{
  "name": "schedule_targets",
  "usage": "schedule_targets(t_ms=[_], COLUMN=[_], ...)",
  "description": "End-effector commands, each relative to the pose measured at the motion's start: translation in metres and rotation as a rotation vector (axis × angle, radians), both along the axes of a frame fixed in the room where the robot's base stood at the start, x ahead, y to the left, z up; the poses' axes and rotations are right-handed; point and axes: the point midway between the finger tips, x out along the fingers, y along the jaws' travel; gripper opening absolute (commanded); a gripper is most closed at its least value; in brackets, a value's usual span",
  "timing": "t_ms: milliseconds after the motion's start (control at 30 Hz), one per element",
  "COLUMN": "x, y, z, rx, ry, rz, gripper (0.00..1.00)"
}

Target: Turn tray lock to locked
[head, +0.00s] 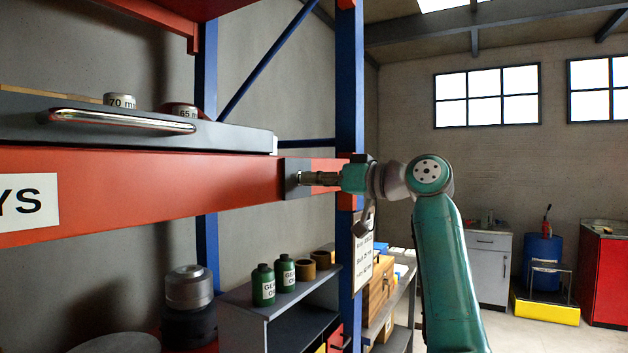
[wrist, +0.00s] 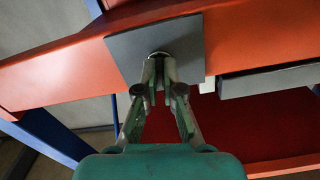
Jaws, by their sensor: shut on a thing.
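The tray lock shows in the head view as a dark square plate (head: 292,165) on the orange shelf beam, at its right end. In the wrist view its grey plate (wrist: 188,38) fills the upper middle. My gripper (head: 304,178) reaches it from the right. In the wrist view the fingertips of my gripper (wrist: 158,65) are closed on the small lock knob at the plate's middle. The fingers hide most of the knob, and I cannot tell which way it is turned. The dark grey tray (head: 235,139) with a metal handle (head: 125,119) sits above the beam.
Metal rings marked 70 mm (head: 120,100) and 65 mm (head: 180,110) rest on the tray. A blue upright post (head: 350,70) stands just behind my gripper. Below are green bottles (head: 263,285) on a small grey shelf (head: 245,310). Open floor lies at the right.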

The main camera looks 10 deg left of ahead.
Motion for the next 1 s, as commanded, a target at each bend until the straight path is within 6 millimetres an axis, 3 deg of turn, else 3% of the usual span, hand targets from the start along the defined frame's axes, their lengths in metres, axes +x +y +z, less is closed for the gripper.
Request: schedule_targets(t_ms=[400,967,1000], x=[0.0004,0.0004,0.0004], y=[-0.0005,-0.0005,-0.0005], z=[-0.0002,0.0000,0.0000], rx=[-0.064,-0.072,-0.072], ry=[-0.175,-0.198,-0.198], rz=[-0.001,-0.001,-0.001], gripper=[0.00,0.00,0.16])
